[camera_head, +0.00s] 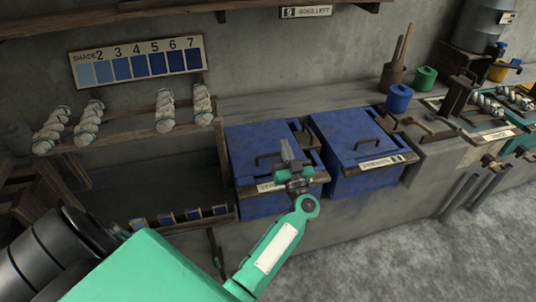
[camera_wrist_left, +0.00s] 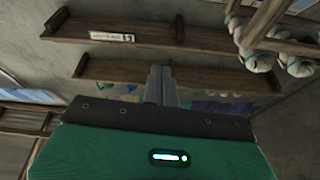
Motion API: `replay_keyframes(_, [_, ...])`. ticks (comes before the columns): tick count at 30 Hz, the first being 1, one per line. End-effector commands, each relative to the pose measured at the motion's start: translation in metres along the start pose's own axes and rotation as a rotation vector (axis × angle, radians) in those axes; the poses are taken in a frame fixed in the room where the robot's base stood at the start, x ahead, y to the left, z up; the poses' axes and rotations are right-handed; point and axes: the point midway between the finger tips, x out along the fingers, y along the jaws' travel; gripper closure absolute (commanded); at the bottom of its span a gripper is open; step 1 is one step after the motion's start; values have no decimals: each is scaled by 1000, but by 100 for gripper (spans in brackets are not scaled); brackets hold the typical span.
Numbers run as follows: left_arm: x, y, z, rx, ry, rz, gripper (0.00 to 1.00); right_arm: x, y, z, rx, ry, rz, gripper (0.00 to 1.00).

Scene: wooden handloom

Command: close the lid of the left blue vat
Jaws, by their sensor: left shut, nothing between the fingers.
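The left blue vat (camera_head: 262,205) stands in the stone bench. Its blue lid (camera_head: 252,135) lies flat across the top, level like the lid of the right blue vat (camera_head: 350,140). A dark handle (camera_head: 268,158) shows on the left lid. My left gripper (camera_head: 287,145) is shut and empty, with its fingers pointing up, in front of the left lid's right part and hiding some of the lid and the front label. Whether it touches the lid, I cannot tell. In the left wrist view the shut fingers (camera_wrist_left: 161,84) point away. My right gripper is out of view.
A rack with several pale yarn skeins (camera_head: 165,110) stands left of the vats, below a shade board (camera_head: 138,62). A blue pot (camera_head: 399,98) and a green one (camera_head: 425,78) stand at the right. A wooden shelf (camera_wrist_left: 180,35) crosses the wrist view. Floor is clear at the front right.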

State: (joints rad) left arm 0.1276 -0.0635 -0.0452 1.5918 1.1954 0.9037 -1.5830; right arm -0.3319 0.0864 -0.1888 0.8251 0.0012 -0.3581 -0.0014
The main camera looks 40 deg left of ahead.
Motion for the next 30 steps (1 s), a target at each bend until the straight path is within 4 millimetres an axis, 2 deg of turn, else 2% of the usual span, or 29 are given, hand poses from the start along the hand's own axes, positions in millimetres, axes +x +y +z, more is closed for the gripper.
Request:
replay_keyframes(1, [-8,0,19,-23,-79,5,100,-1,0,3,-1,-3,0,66])
replay_keyframes(3, [-16,1,41,-53,-164,13,100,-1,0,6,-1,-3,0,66])
replay_keyframes(6, [-24,2,59,-80,-237,16,100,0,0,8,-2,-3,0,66])
replay_keyframes(9, [-25,2,66,-90,-262,19,100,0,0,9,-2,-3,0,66])
replay_keyframes(14, [-6,3,70,-90,-261,18,100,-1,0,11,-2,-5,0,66])
replay_keyframes(26, [75,4,90,-88,-257,16,100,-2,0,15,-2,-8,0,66])
replay_keyframes(27, [64,6,101,-86,-263,21,100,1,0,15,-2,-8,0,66])
replay_keyframes(30, [56,7,112,-87,-262,20,100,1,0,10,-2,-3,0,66])
